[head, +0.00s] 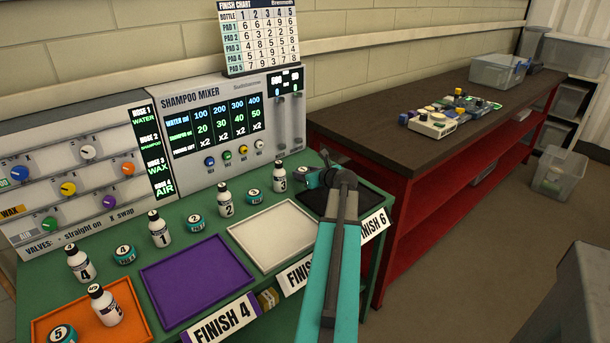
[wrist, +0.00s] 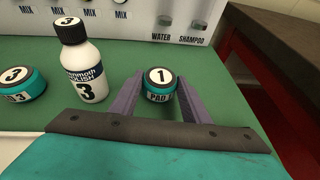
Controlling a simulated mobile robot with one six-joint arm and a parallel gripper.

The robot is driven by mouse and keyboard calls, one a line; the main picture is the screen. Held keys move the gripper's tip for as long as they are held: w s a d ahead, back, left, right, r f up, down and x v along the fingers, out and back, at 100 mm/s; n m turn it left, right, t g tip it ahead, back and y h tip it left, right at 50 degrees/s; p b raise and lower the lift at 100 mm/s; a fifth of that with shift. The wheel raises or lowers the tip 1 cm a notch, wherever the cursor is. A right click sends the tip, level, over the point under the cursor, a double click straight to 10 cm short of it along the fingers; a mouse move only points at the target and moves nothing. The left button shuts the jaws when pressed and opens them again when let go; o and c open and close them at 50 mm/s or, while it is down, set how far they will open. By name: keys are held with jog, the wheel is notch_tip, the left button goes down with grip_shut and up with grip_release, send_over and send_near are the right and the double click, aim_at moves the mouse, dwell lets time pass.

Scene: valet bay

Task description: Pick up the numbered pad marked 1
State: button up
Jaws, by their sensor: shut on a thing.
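The pad marked 1 (wrist: 158,92) is a small teal pot with a white top and black rim. In the wrist view it sits between the two purple-grey fingers of my gripper (wrist: 159,84), which is shut on it. I cannot tell whether the pad touches the green bench below or is just above it. In the head view my gripper (head: 318,178) is at the bench's back right, beside the bottle marked 3 (head: 280,180), and my arm partly hides it. In the wrist view, bottle 3 (wrist: 84,75) stands just left of the fingers.
Pad 3 (head: 253,198) and pad 2 (head: 195,223) stand among numbered bottles on the bench. Purple (head: 195,272), white (head: 272,236), orange (head: 45,322) and black trays (head: 312,201) lie in front. The shampoo mixer (head: 225,125) stands behind. A red workbench (head: 400,215) is at right.

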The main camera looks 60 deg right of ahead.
notch_tip(320, 180, up, 2)
jog(key=shift+r, duration=0.25)
jog(key=shift+s+a+r, duration=0.1)
jog(key=shift+s+r, duration=0.15)
jog(key=s+a, duration=0.2)
jog(key=s, duration=0.1)
jog(key=s+a, duration=0.2)
jog(key=s, duration=0.2)
jog(key=s+a+r, duration=0.1)
jog(key=s+a, duration=0.1)
jog(key=s, duration=0.2)
jog(key=shift+s+a+r+b, duration=0.1)
jog(key=shift+s+a+b, duration=0.05)
jog(key=shift+a+b, duration=0.25)
jog(key=shift+s+d+f+b, duration=0.1)
jog(key=shift+f+b, duration=0.1)
jog(key=shift+b, duration=0.45)
jog(key=shift+s+b, duration=0.3)
jog(key=shift+b, duration=0.45)
jog(key=shift+s+a+r+b, duration=0.25)
jog(key=shift+s+a+b, duration=0.35)
jog(key=shift+b, duration=0.7)
jog(key=shift+s, duration=0.15)
